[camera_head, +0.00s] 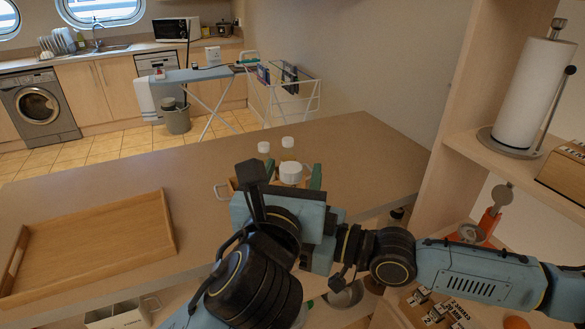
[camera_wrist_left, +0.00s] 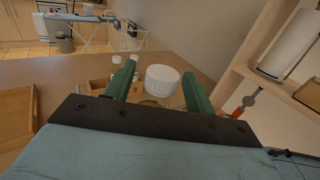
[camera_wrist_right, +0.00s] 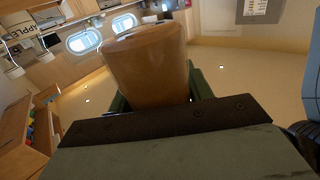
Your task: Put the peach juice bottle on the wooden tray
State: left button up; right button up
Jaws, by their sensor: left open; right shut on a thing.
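The wooden tray (camera_head: 95,243) lies empty on the counter at the left of the head view. An orange-brown bottle (camera_wrist_right: 148,65), which looks like the peach juice, is between the green fingers of my right gripper (camera_wrist_right: 157,95), shut on it. A large white cap (camera_head: 291,172), apparently of this bottle, shows in the head view; the body below is hidden by my arms. My left gripper (camera_wrist_left: 160,76) is open, and the white cap shows between its fingers in the left wrist view. I cannot tell if they touch it.
Two other white-capped bottles (camera_head: 263,148) (camera_head: 287,142) stand just behind, near a wooden box (camera_wrist_left: 97,86) partly hidden. A shelf with a paper towel roll (camera_head: 523,95) stands at the right. The counter (camera_head: 345,140) is clear at the back and between box and tray.

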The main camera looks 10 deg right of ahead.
pick_arm(q)
jog(key=shift+x, duration=0.8)
pick_arm(e)
jog(key=shift+r, duration=0.1)
pick_arm(q)
jog(key=shift+c, duration=0.3)
grip_shut()
jog(key=shift+r, duration=0.1)
pick_arm(e)
jog(key=o, duration=1.4)
jog(key=shift+c, duration=0.2)
jog(key=shift+o, duration=0.2)
jog(key=shift+d, duration=0.15)
